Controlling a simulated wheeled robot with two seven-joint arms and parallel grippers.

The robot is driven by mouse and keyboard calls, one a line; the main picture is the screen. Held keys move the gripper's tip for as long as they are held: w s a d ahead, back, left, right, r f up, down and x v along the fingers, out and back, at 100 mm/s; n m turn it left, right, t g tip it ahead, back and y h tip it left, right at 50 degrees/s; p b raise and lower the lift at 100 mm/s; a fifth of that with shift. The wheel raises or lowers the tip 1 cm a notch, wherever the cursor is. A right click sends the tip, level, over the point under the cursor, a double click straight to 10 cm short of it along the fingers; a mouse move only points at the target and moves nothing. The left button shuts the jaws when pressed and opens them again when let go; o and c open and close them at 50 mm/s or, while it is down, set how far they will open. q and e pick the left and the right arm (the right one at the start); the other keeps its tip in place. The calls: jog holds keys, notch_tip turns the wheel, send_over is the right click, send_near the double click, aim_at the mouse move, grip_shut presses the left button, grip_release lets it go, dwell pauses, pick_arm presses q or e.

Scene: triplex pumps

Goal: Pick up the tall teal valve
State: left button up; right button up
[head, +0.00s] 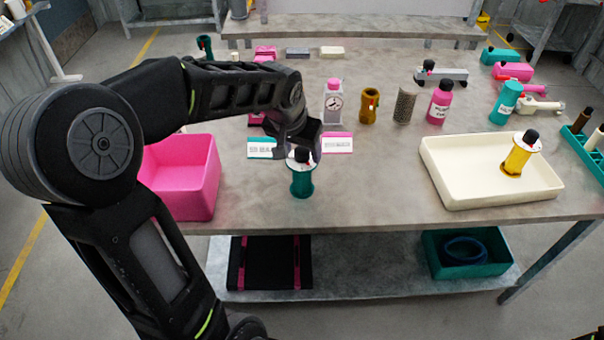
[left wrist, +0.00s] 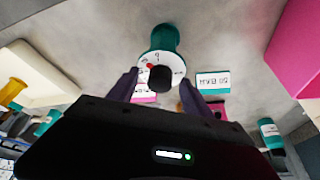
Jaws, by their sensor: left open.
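A teal valve (head: 301,182) with a white dial disc and a black top knob stands upright near the front edge of the table. It also shows in the left wrist view (left wrist: 166,38), with its dial facing the camera. My left gripper (head: 303,148) is over the top of this valve, fingers pointing down and open. In the left wrist view the open fingers (left wrist: 158,90) are on either side of the black knob; I cannot tell whether they touch it. Another teal valve-like item (head: 205,46) stands at the back left, partly behind my arm.
A pink bin (head: 190,180) is left of the valve. A cream tray (head: 455,190) with a yellow valve (head: 519,155) is to the right. Teal and pink label cards (head: 337,143) lie behind the valve. Bottles and several parts stand farther back. The table between valve and tray is clear.

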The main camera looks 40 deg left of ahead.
pick_arm(q)
jog(key=shift+c, duration=0.5)
grip_shut()
dwell(0.8)
